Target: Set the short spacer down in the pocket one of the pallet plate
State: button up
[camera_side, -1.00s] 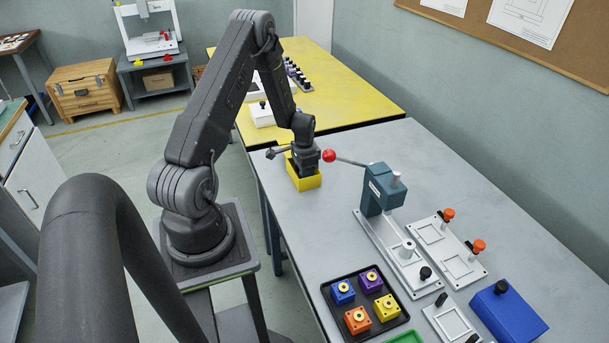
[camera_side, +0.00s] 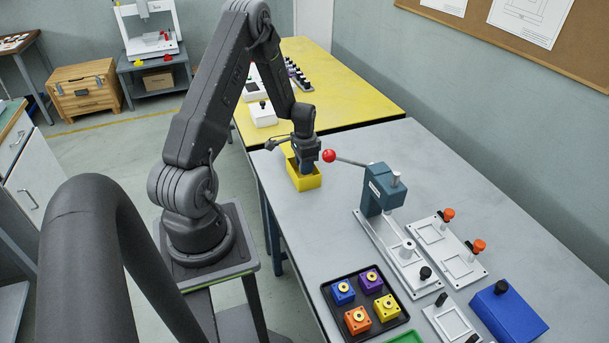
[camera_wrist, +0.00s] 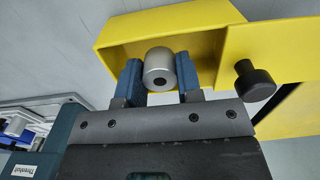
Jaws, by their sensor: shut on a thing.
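My gripper (camera_side: 307,171) is at the yellow bin (camera_side: 304,182), with its fingertips over or within the bin's opening. In the wrist view my blue fingers (camera_wrist: 159,80) are shut on a silver cylinder with a dark centre hole, the short spacer (camera_wrist: 158,68). The spacer is hidden in the side view. Flat light-grey plates with square recesses lie at the right of the bench: a long plate with orange knobs (camera_side: 430,235) and a smaller plate (camera_side: 441,314) cut off by the lower edge. I cannot tell which is the pallet plate or which pocket is pocket one.
A teal press (camera_side: 376,192) with a red-balled lever stands right of the bin, its lever reaching close to my gripper. A black tray (camera_side: 350,304) holds several coloured blocks. A blue box (camera_side: 508,313) sits at far right. The bench between bin and tray is clear.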

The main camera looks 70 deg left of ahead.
jog(key=shift+r, duration=2)
dwell(0.4)
jog(key=shift+r, duration=0.2)
notch_tip(320, 180, up, 12)
send_over(429, 234)
notch_tip(429, 234, down, 11)
jog(key=shift+w+f, duration=0.1)
jog(key=shift+f, duration=2.95)
